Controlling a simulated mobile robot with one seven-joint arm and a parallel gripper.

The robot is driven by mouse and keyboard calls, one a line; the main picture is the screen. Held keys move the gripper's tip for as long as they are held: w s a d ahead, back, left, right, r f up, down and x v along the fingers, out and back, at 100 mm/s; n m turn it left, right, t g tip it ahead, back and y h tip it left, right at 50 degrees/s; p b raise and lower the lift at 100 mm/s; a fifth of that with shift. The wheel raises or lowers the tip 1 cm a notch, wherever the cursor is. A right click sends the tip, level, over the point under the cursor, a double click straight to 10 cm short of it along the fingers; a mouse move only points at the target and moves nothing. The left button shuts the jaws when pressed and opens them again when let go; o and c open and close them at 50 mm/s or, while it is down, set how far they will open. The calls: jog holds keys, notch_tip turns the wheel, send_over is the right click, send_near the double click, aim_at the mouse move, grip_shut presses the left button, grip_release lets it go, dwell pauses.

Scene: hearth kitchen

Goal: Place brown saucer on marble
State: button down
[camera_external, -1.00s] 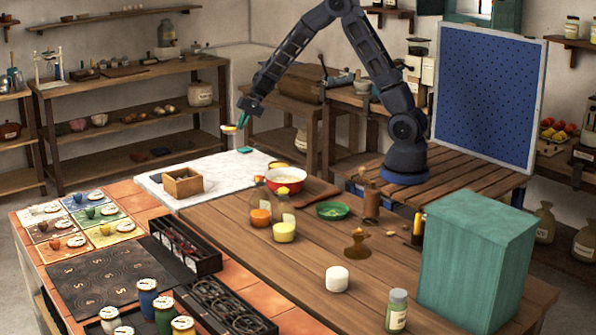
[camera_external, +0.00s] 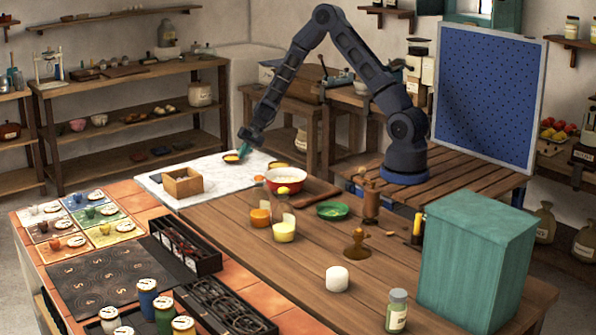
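The white marble slab (camera_external: 218,183) lies at the far left end of the wooden table.
A wooden box (camera_external: 183,184) stands on the slab's front left part. Another small brown dish (camera_external: 278,165) is near the slab's back right edge. Jars and a green dish (camera_external: 333,210) are farther right.

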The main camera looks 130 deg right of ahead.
jog(key=shift+f, duration=0.15)
jog(key=c, duration=1.9)
grip_release()
jog(key=v, duration=1.2)
